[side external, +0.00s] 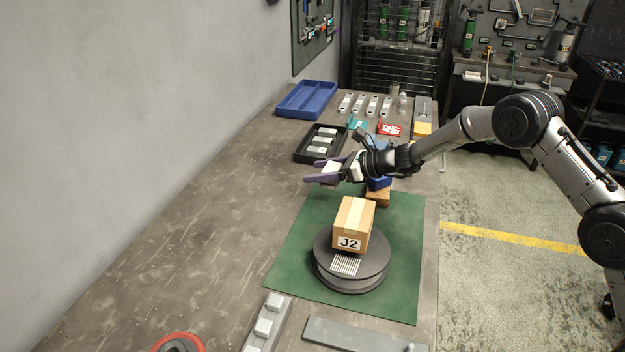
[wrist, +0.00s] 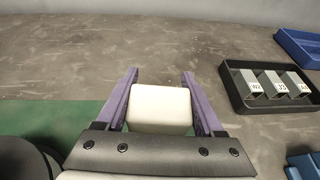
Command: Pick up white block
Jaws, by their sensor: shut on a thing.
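My gripper (side external: 325,174) has two purple fingers and points left in the side view, above the back edge of the green mat (side external: 404,232). It is shut on a white block (side external: 331,167). In the wrist view the white block (wrist: 160,108) sits between the two purple fingers (wrist: 158,92). The side view shows it held up over the bench; the exact height above the surface is hard to tell.
A cardboard box marked J2 (side external: 352,222) stands on a round grey turntable (side external: 350,275) on the mat. A black tray (side external: 301,154) with several labelled pieces and a blue tray (side external: 307,99) lie behind. The bench's left side (side external: 200,230) is mostly clear.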

